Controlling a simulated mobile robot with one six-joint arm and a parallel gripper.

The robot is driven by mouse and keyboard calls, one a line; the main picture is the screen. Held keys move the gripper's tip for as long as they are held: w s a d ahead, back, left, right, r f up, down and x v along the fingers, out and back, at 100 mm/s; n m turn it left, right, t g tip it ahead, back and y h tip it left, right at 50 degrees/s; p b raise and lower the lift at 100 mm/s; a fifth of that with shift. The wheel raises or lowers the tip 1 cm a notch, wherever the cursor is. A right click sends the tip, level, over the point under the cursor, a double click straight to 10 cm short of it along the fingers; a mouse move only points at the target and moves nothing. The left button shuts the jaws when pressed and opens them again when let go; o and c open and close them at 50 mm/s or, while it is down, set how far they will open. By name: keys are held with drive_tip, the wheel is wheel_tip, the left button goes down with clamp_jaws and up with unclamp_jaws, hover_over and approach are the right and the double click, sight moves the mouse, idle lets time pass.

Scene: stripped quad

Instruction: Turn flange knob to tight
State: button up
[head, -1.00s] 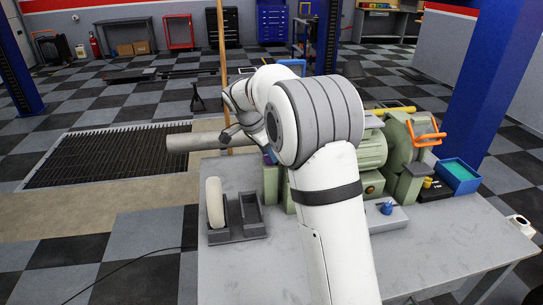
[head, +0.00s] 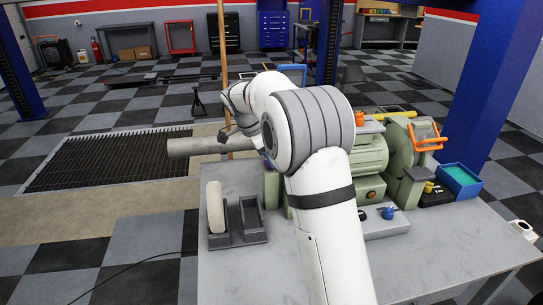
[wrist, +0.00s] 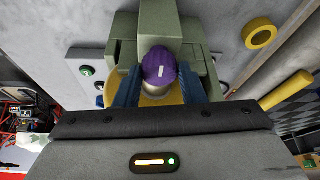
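A purple round knob (wrist: 160,68) with a white mark sits between my gripper's two blue fingers in the wrist view. The mark runs roughly up and down in that view. My gripper (wrist: 160,75) has one finger on each side of the knob, very close to it; whether they touch it is unclear. A pale collar and a yellow disc (wrist: 152,98) show below the knob. Behind it is the green machine body (wrist: 160,22). In the head view my arm hides the gripper and most of the knob's area.
The green machine (head: 370,155) stands on a grey table (head: 450,255). The front of the table is clear.

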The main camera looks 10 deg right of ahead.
drive_tip(key=shift+o, duration=0.5)
drive_tip(key=shift+r, duration=0.1)
drive_tip(key=v, duration=0.7)
drive_tip(key=shift+a+r, duration=0.2)
drive_tip(key=shift+r, duration=0.05)
